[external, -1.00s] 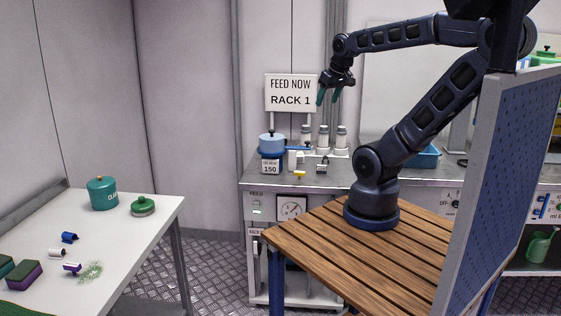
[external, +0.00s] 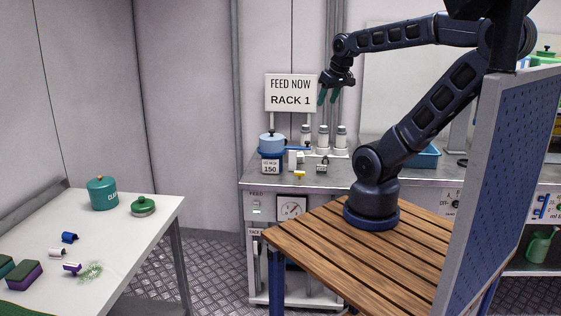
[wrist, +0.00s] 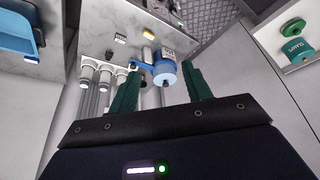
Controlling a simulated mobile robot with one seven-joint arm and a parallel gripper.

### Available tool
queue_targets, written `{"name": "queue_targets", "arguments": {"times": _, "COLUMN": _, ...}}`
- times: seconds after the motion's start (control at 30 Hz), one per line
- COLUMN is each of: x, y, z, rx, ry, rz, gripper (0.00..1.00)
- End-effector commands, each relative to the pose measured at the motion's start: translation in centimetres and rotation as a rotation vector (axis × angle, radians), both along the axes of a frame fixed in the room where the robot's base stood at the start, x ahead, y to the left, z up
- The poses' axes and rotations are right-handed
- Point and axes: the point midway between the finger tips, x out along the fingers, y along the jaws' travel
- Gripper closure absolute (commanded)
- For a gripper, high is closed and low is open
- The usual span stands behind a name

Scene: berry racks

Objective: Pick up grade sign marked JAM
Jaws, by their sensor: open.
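No sign that I can read as JAM shows in either view. Small blue (external: 69,237), white (external: 57,252) and purple (external: 72,268) pieces lie on the white table at left; any marking on them is too small to read. My gripper (external: 329,97) is open and empty, high above the steel counter, in front of the right edge of the "FEED NOW RACK 1" board (external: 291,92). In the wrist view its two green fingers (wrist: 160,72) stand apart, with the counter beyond them.
The steel counter (external: 355,174) holds a blue pot (external: 272,144), several white-capped cylinders, and small white and yellow pieces. The white table (external: 135,238) also bears a teal canister (external: 102,193), a green-lidded jar (external: 143,206) and sponges. A blue pegboard (external: 505,180) stands at right.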

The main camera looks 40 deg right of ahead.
Motion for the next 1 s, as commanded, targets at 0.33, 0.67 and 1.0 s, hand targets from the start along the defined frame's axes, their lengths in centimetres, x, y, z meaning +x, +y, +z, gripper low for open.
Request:
{"name": "queue_targets", "arguments": {"times": 0.33, "x": 0.1, "y": -0.1, "z": -0.1, "rx": -0.005, "ry": 0.003, "rz": 0.000, "gripper": 0.58}}
{"name": "queue_targets", "arguments": {"times": 0.67, "x": 4.4, "y": -2.3, "z": -2.5, "rx": -0.166, "ry": 0.104, "rz": 0.034, "gripper": 0.58}}
{"name": "queue_targets", "arguments": {"times": 1.0, "x": 9.5, "y": -6.3, "z": -7.2, "rx": -0.307, "ry": 0.266, "rz": 0.144, "gripper": 0.58}}
